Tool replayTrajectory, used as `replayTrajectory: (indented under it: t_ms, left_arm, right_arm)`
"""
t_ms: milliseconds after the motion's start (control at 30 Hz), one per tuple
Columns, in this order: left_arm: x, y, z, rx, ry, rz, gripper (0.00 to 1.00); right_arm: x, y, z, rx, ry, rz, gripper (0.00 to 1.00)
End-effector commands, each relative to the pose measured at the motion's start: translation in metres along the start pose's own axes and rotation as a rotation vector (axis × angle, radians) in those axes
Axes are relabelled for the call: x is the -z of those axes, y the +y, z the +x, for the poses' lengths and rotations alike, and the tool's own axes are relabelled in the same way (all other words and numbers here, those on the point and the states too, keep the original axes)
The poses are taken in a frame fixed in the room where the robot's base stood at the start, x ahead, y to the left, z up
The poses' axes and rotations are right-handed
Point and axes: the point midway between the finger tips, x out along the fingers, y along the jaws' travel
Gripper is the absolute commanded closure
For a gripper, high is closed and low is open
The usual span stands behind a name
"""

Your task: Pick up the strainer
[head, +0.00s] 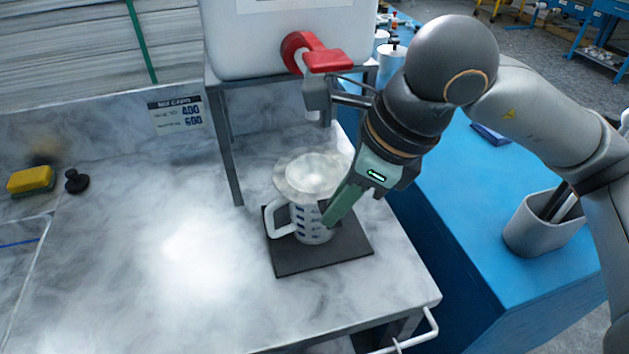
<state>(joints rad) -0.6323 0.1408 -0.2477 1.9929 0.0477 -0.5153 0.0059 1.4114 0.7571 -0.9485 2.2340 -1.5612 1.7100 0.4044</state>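The strainer seems to be the pale round piece (300,172) lying over the mouth of a white measuring jug (311,222). Glare washes out its detail. The jug has blue markings and a handle on its left, and stands upright on a dark square mat (290,262). My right gripper (334,216) reaches in from the right, its green finger pointing down and left beside the jug's right side. Only one finger shows clearly, so its opening and any contact with the jug or strainer cannot be told. My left gripper is not in view.
A white tank (245,45) with a red tap (318,55) stands on a metal frame (229,150) above the jug. A yellow sponge (30,179) and a black knob (76,181) lie at left. The marble counter's (130,290) front left is clear. A grey holder (540,228) stands on the blue bench (450,215).

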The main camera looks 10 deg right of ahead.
Motion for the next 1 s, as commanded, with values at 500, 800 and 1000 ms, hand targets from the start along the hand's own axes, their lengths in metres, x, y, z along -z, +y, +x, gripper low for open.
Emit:
replayTrajectory:
  t_ms: [500,800,1000]
  left_arm:
    - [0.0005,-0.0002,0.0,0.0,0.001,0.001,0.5]
    - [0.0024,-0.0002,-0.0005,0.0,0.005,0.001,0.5]
    - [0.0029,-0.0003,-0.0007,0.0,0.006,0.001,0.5]
  right_arm:
    - [-0.0001,0.0,-0.0002,0.0,0.0,0.0,1.0]
    - [-0.0001,0.0,-0.0002,0.0,0.0,0.0,1.0]
    - [-0.0001,0.0,-0.0002,0.0,0.0,0.0,1.0]
